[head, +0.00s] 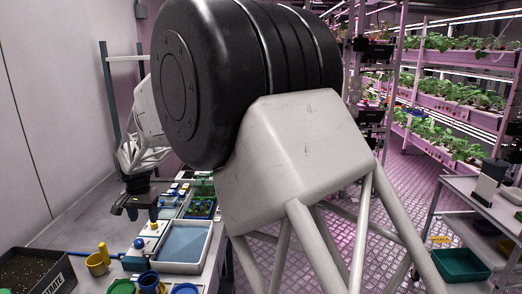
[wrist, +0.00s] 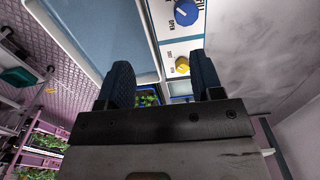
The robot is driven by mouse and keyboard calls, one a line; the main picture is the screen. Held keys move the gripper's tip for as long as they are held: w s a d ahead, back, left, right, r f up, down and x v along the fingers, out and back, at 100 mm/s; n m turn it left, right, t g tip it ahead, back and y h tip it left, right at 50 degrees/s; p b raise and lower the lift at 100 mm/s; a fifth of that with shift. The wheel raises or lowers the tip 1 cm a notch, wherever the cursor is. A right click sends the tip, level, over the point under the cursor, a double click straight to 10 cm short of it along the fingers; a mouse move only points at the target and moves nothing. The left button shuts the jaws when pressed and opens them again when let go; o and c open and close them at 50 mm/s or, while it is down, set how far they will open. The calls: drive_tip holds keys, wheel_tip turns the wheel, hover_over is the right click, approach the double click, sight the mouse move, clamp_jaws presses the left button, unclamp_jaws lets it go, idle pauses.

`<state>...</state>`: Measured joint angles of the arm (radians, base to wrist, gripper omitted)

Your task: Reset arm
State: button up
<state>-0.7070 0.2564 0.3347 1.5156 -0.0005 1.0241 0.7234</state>
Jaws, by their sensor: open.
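My gripper (head: 135,206) is at the left in the head view, above the bench and near the control panel. In the wrist view, the two dark, ribbed fingers of my gripper (wrist: 163,78) are spread apart with nothing held between them. Below them lies a white panel with a blue knob (wrist: 187,12) and a smaller yellow knob (wrist: 182,65). My large black and grey arm link fills the middle of the head view and hides part of the bench.
A blue-floored tray (head: 207,257) stands on the bench. Yellow cups (head: 97,264) and a soil-filled box (head: 62,272) are at the front left. A cart (head: 460,210) with a green bin (head: 461,266) stands at right, before pink plant racks (head: 445,108).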

drive_tip(key=s+d+r, duration=0.3)
drive_tip(key=d+r, duration=0.1)
drive_tip(key=d, duration=0.8)
drive_tip(key=s+d+r+t, duration=0.1)
drive_tip(key=s+d+r, duration=0.35)
drive_tip(key=d, duration=0.65)
drive_tip(key=s+d+r, duration=0.3)
drive_tip(key=d+r, duration=0.1)
drive_tip(key=d, duration=0.8)
drive_tip(key=s+d+f, duration=0.1)
drive_tip(key=s+d, duration=1)
drive_tip(key=s, duration=0.2)
drive_tip(key=s+d+f+t, duration=0.1)
drive_tip(key=s+d+f, duration=0.1)
drive_tip(key=s+d, duration=0.9)
drive_tip(key=shift+s+d+f, duration=0.2)
drive_tip(key=shift+s+f, duration=0.1)
drive_tip(key=shift+s, duration=1.1)
